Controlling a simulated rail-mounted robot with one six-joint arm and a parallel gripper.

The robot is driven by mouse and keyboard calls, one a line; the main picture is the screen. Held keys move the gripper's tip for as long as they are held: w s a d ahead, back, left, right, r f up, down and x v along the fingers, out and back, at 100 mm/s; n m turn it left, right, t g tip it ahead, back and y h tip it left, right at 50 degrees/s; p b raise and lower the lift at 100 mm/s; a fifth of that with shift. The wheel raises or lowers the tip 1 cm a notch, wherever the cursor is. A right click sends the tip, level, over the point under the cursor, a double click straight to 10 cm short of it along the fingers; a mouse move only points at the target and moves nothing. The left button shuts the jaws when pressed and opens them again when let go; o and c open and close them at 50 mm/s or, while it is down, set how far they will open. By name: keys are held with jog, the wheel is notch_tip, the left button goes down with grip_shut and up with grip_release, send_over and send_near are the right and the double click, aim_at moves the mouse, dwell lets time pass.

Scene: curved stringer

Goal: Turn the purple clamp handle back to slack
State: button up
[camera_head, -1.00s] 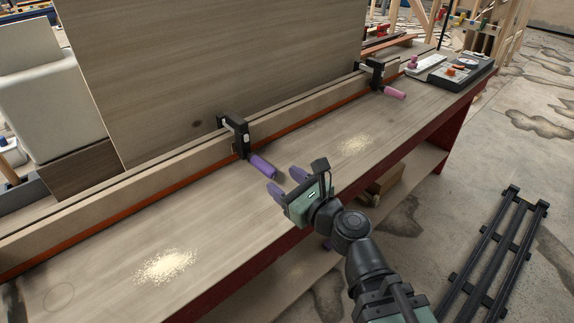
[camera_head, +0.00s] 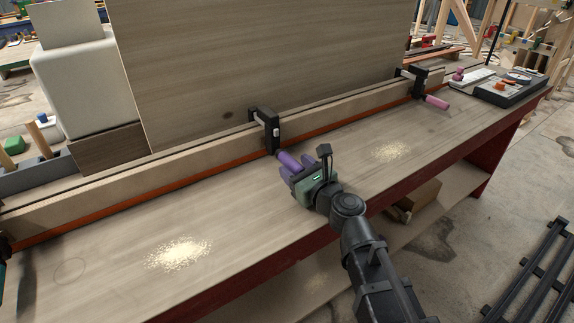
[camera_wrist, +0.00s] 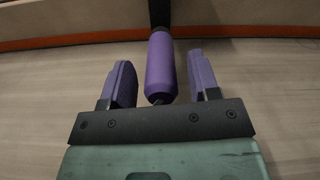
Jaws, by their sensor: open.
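The purple clamp handle (camera_head: 288,160) sticks out toward me from a black clamp (camera_head: 266,130) fixed on the wooden rail. In the wrist view the purple handle (camera_wrist: 160,68) lies between the two purple fingers of my gripper (camera_wrist: 162,82), with a gap on each side. My gripper (camera_head: 300,172) is open, and its fingers reach alongside the handle's near end without visibly touching it. In the head view the fingers partly cover the handle's end.
A second clamp (camera_head: 417,82) with a pink handle (camera_head: 437,102) sits farther right on the rail. Sawdust piles (camera_head: 178,253) lie on the bench (camera_head: 230,215). A tall wooden panel (camera_head: 250,55) stands behind the rail. A black tool case (camera_head: 512,88) lies at the far right end.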

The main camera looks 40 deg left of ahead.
jog(key=shift+x, duration=1)
jog(key=shift+d, duration=0.1)
jog(key=shift+c, duration=0.2)
jog(key=c, duration=0.9)
jog(key=n, duration=0.3)
jog(key=o, duration=0.9)
jog(key=shift+o, duration=0.2)
